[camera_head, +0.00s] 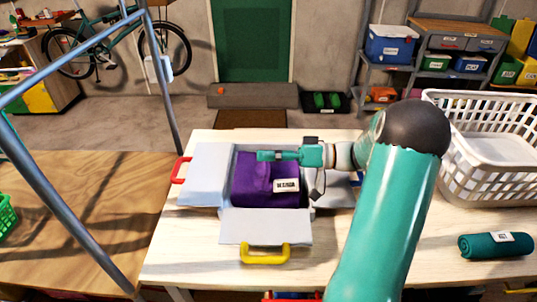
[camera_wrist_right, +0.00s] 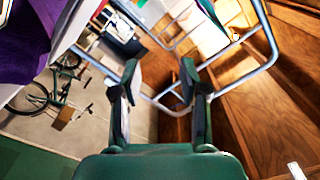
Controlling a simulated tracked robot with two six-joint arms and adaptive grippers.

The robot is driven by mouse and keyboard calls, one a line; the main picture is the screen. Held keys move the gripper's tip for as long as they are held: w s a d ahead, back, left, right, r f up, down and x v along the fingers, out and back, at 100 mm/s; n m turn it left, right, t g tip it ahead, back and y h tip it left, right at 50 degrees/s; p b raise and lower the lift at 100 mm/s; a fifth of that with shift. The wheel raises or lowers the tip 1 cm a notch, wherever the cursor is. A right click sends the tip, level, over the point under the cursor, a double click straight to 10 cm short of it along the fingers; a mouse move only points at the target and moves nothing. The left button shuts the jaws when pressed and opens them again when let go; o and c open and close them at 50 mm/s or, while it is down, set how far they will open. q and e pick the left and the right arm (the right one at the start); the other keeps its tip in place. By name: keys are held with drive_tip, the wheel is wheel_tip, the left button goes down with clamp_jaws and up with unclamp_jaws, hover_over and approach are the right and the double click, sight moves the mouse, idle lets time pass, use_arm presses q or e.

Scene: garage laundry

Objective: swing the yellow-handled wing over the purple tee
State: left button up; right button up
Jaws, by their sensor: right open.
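The purple tee (camera_head: 262,185) lies folded on the middle of a pale folding board, with a white label on it. The yellow-handled wing (camera_head: 265,228) lies flat toward the front of the table, its yellow handle (camera_head: 265,256) at the near edge. My right gripper (camera_head: 270,156) is above the far part of the tee, pointing left. In the right wrist view the right gripper (camera_wrist_right: 160,80) is open and empty, and the tee (camera_wrist_right: 18,45) shows at the upper left. My left gripper is not in view.
The red-handled wing (camera_head: 207,172) lies out to the left. My right arm hides much of the board's right side. A white basket (camera_head: 480,150) and a rolled teal cloth (camera_head: 495,245) are on the right. A metal frame (camera_head: 60,180) stands at the left.

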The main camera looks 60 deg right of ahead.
clamp_jaws()
drive_tip(key=c, duration=0.8)
unclamp_jaws()
drive_tip(key=o, duration=0.8)
drive_tip(key=v, duration=1.2)
drive_tip(key=shift+f, duration=0.1)
